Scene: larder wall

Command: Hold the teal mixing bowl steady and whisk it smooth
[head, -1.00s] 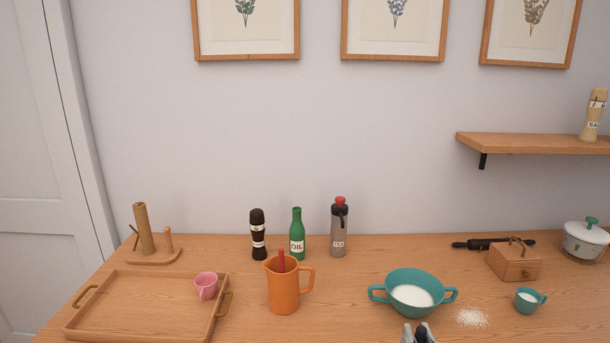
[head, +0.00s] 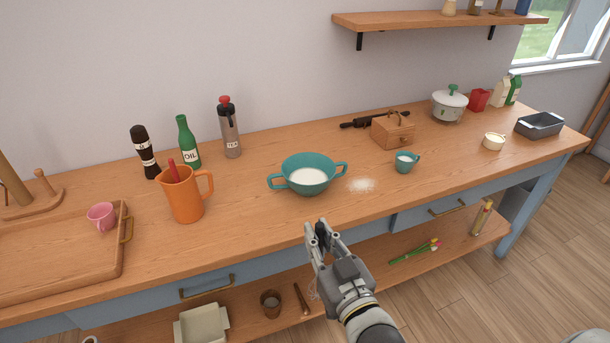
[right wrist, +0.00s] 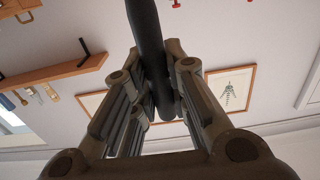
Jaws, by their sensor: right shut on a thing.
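The teal mixing bowl (head: 323,181) stands upright on the wooden counter, with a handle on each side and white contents inside. My right gripper (head: 320,232) is in front of the counter's front edge, below and apart from the bowl. It is shut on a dark handle, which shows as a dark rod (right wrist: 148,50) between the fingers in the right wrist view. Faint thin wires below the gripper in the head view suggest a whisk, but its head is mostly hidden. My left gripper is not in view, and nothing holds the bowl.
A wooden box (head: 393,130) is behind right. The counter directly in front of the bowl is clear.

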